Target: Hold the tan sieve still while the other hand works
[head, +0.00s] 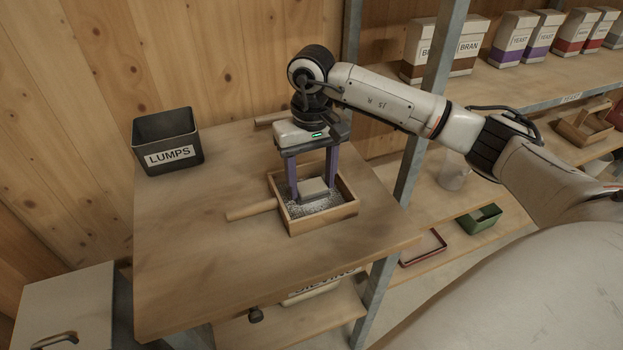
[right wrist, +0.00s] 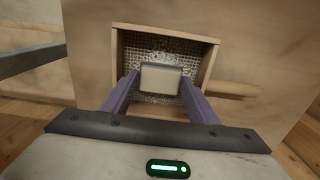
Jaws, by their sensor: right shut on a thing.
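The tan sieve (head: 345,207) is a square wooden frame with a mesh floor and a handle (head: 250,210) pointing left. It rests on the wooden table. The right wrist view shows its frame (right wrist: 212,62) and mesh from above. My right gripper (head: 311,192) reaches down inside the frame, its purple fingers shut on a pale block (right wrist: 160,80). White crumbs or grains lie on the mesh around the block. I cannot tell whether the block touches the mesh. My left gripper is not in view, and no hand shows on the sieve's handle.
A dark bin labelled LUMPS (head: 168,141) stands at the table's back left. Another wooden handle (head: 271,118) shows behind my gripper. Shelves on the right hold labelled bags (head: 514,40), a green box (head: 479,219) and a red-rimmed tray (head: 423,247). The table's front left is clear.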

